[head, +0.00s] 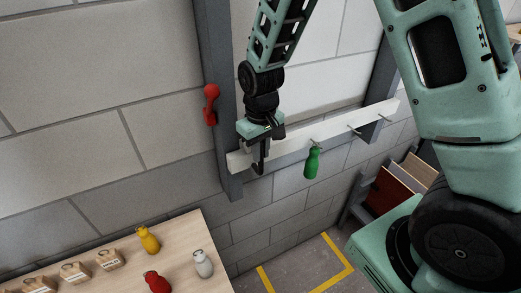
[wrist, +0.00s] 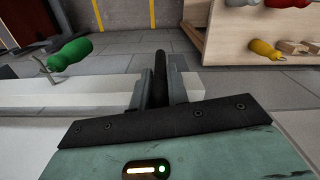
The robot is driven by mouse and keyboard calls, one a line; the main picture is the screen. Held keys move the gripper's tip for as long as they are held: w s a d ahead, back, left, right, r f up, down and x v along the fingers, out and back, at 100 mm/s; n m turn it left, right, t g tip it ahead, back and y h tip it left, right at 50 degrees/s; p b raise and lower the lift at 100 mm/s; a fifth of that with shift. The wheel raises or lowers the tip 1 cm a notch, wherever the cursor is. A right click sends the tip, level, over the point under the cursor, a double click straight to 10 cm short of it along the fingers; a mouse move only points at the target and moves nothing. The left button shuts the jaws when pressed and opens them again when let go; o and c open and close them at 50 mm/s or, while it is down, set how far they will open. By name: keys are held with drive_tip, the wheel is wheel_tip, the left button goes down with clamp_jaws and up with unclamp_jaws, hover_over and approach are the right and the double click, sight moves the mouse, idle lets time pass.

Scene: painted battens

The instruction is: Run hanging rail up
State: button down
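The hanging rail (head: 300,143) is a pale white batten running across two dark grey uprights on the block wall. It also shows in the wrist view (wrist: 70,100). A green bottle (head: 312,162) hangs from a peg near its middle, seen also in the wrist view (wrist: 70,53). My gripper (head: 258,150) is at the rail's left end, pointing down. In the wrist view my gripper (wrist: 160,90) has its two fingers close on either side of a dark upright handle (wrist: 160,65), with no clear gap. The fingertips' contact is partly hidden.
A wooden table (head: 195,270) at lower left bears yellow, red and white bottles and several small blocks. Boards (head: 395,190) lean at right. Yellow tape (head: 340,255) marks the floor.

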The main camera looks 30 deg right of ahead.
wheel_tip(320, 180, up, 28)
idle(0.4)
drive_tip(key=shift+a+r, duration=0.1)
drive_tip(key=c, duration=1.4)
unclamp_jaws()
wheel_tip(320, 180, up, 12)
drive_tip(key=s, duration=1.5)
